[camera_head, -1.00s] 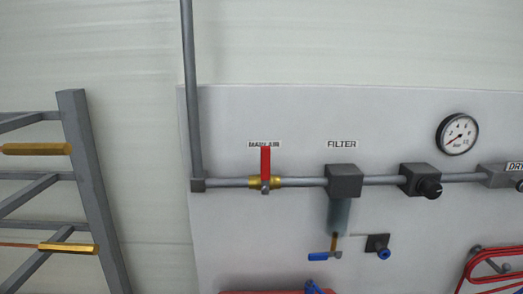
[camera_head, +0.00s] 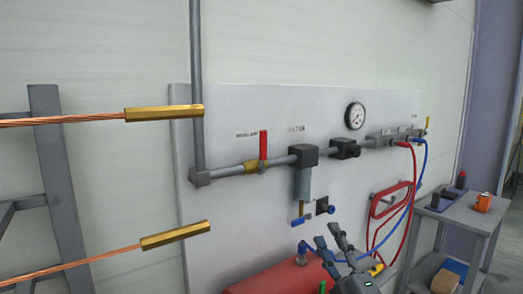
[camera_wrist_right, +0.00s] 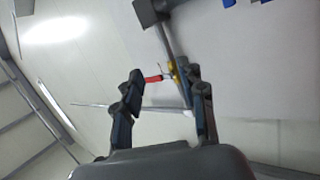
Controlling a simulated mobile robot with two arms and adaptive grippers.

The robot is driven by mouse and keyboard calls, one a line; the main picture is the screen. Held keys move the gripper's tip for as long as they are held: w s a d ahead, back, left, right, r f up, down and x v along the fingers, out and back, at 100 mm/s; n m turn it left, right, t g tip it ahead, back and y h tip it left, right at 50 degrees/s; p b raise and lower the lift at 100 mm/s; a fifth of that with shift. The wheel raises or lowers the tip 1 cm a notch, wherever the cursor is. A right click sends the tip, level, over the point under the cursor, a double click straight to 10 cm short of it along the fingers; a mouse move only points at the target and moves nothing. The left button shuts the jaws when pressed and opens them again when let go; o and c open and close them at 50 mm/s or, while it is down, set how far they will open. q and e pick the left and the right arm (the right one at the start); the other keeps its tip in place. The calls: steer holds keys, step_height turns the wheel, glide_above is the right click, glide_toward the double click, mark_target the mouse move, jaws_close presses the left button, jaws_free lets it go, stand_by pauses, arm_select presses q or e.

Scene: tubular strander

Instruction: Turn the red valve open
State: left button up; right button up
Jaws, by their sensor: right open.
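The red valve handle (camera_head: 263,144) stands upright above its brass body (camera_head: 254,166), crosswise to the grey pipe on the wall panel. My right gripper (camera_head: 328,238) is open and empty, low and to the right of the valve in the head view, in front of the panel above a red tank. In the right wrist view the red handle (camera_wrist_right: 153,79) and brass body (camera_wrist_right: 174,72) appear between the open fingers (camera_wrist_right: 160,74), beyond them. I cannot tell the exact gap, but no contact shows. My left gripper is not in view.
The filter (camera_head: 303,180) hangs right of the valve, with a gauge (camera_head: 355,116) farther right. Red and blue hoses (camera_head: 414,175) hang at the panel's right end. A red tank (camera_head: 275,277) lies below, and a cart (camera_head: 465,214) stands right. Brass-ended copper strands (camera_head: 164,113) reach in from the left.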

steer(key=s+a+r+n+g+y, duration=0.15)
steer(key=a+r+n+y, duration=0.25)
steer(key=r+n+y, duration=0.4)
steer(key=n+g+h+b, duration=0.1)
steer(key=n+g+h, duration=0.5)
steer(key=n, duration=1)
glide_toward(265, 143)
steer(key=shift+g+y, duration=0.25)
steer(key=shift+y, duration=0.15)
steer(key=p+x, duration=0.4)
steer(key=x, duration=0.6)
steer(key=shift+d+r+p, duration=0.1)
steer(key=shift+d+p, duration=0.05)
steer(key=shift+p, duration=0.15)
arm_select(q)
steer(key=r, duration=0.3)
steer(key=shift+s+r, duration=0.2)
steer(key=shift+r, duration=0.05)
arm_select(e)
steer(key=shift+w, duration=0.3)
steer(key=shift+c, duration=0.5)
jaws_close()
